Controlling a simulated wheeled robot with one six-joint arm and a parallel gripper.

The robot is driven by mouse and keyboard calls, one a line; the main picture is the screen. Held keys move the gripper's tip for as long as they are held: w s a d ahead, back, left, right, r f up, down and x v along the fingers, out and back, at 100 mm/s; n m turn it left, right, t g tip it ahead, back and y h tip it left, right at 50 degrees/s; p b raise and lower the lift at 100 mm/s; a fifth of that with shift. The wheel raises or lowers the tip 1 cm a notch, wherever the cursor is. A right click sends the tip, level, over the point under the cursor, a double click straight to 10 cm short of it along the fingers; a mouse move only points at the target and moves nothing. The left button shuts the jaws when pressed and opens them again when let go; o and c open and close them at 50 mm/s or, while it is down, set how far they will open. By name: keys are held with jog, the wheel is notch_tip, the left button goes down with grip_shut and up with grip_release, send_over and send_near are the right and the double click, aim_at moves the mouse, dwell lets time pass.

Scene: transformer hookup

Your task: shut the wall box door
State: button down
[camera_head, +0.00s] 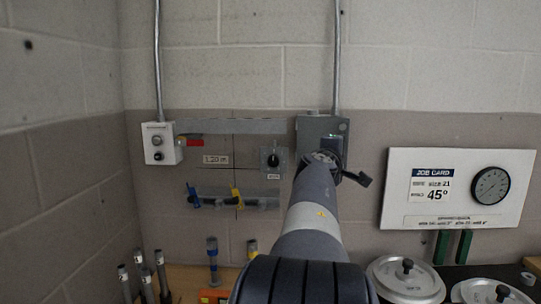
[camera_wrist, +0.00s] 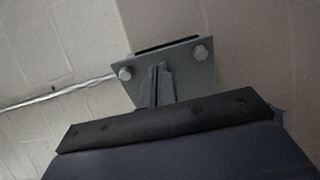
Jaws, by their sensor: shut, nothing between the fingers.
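The grey wall box (camera_head: 308,130) is on the back wall in the head view, below a vertical conduit. My arm covers its lower part, and I cannot tell how far its door stands open. My gripper (camera_wrist: 158,70) shows in the wrist view with its fingers together and nothing between them. Beyond the fingertips is a grey plate (camera_wrist: 190,68) with two bolt heads; I cannot tell if it is part of the box or if the fingers touch it. In the head view the gripper is at the box front, mostly hidden by my arm.
A white control box (camera_head: 160,143) and a rotary switch (camera_head: 273,159) are left of the wall box. A job card board with a dial (camera_head: 455,190) is to the right. Lidded round pots (camera_head: 405,280) and upright rods (camera_head: 212,260) stand on the bench below.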

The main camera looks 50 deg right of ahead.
jog(key=d+p, duration=0.1)
jog(key=d, duration=0.7)
jog(key=shift+w, duration=0.15)
dwell(0.5)
